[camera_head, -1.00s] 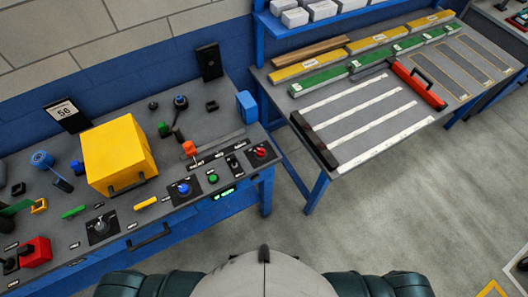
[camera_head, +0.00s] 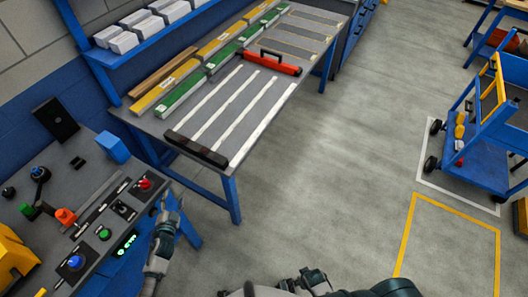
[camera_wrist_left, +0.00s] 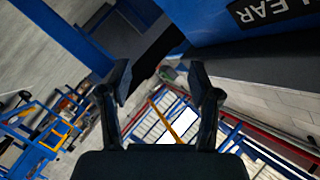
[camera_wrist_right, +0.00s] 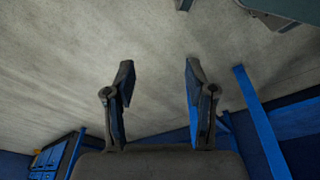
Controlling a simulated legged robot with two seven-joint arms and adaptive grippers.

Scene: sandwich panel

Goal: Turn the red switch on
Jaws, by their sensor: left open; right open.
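A small red switch (camera_head: 145,184) sits on a dark plate at the right end of the grey control panel (camera_head: 95,200) in the head view. An orange-red knob (camera_head: 65,216) stands farther left on the panel. My left gripper (camera_head: 173,205) is beside the panel's right front edge, close to the red switch and apart from it. Its fingers are open and empty in the left wrist view (camera_wrist_left: 162,85). My right gripper (camera_wrist_right: 160,80) is open and empty above bare floor in the right wrist view. The exact setting of the switch is too small to tell.
A green button (camera_head: 104,233), a blue knob (camera_head: 74,262) and a black toggle (camera_head: 123,210) are near the switch. A blue cart (camera_head: 480,160) is at right. The floor between is clear.

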